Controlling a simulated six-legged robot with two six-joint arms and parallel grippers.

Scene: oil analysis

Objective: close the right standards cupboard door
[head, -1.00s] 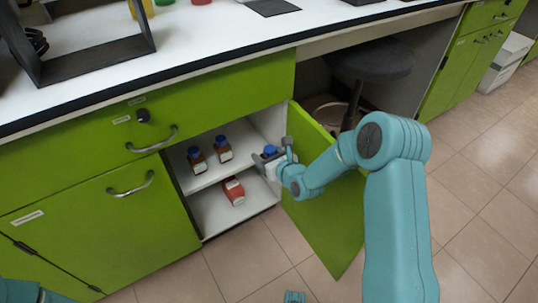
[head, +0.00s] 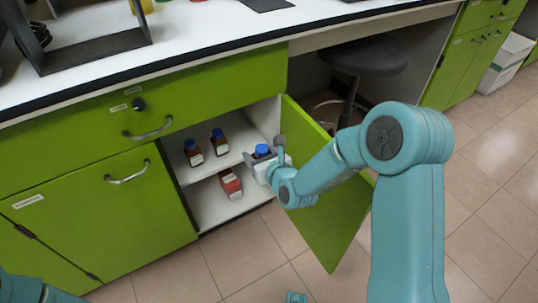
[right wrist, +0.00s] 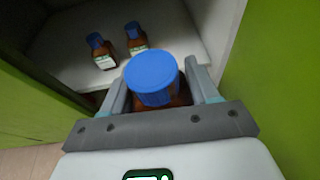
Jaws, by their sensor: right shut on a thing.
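The green right standards cupboard door (head: 322,205) stands wide open in the head view, partly behind my right arm. The cupboard's white shelf (head: 202,172) is exposed to its left. My right gripper (head: 264,161) is at the cupboard opening beside the door's inner face. It is shut on a brown bottle with a blue cap (head: 262,150). The right wrist view shows this bottle (right wrist: 152,78) upright between the fingers, with a green panel to the right.
Two brown blue-capped bottles (head: 193,153) (head: 220,143) stand on the shelf. A red container (head: 230,184) is on the cupboard's lower level. A dark stool (head: 365,58) stands behind the door under the bench.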

